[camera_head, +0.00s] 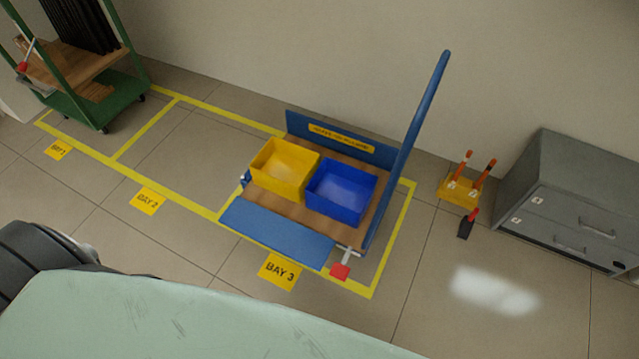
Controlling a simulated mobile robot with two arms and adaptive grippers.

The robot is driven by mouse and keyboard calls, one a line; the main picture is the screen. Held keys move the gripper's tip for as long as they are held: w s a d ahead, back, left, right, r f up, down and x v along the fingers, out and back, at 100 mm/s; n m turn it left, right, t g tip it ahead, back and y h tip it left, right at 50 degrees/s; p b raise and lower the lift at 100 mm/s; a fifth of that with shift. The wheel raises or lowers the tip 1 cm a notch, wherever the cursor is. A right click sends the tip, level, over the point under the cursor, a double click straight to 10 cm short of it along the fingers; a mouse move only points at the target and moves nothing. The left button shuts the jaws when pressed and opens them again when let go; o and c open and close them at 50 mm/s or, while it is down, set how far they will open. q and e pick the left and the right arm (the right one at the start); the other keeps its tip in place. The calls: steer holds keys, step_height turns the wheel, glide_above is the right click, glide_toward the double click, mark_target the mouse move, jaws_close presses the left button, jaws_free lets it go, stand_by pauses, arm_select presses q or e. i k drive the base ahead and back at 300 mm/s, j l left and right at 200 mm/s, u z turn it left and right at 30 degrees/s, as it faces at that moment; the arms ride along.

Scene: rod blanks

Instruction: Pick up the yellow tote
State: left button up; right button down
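The yellow tote (284,168) is an open box that looks empty. It sits upright on the wooden deck of a blue cart (282,236), at the deck's left end. A blue tote (341,190) stands close beside it on the right. The cart has a low blue panel along its back, a blue flap at its front and a tall blue post at its right. Neither of my grippers is in view.
The cart stands in a yellow-lined floor bay marked by a BAY 3 sign (280,271). A green rack (95,90) stands at upper left. A grey cabinet (570,200) and a yellow block with orange-tipped sticks (460,190) are at right. The floor left of the cart is clear.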

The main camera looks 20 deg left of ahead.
mark_target(284, 169)
steer(key=j+z, duration=0.85)
steer(key=z, duration=0.2)
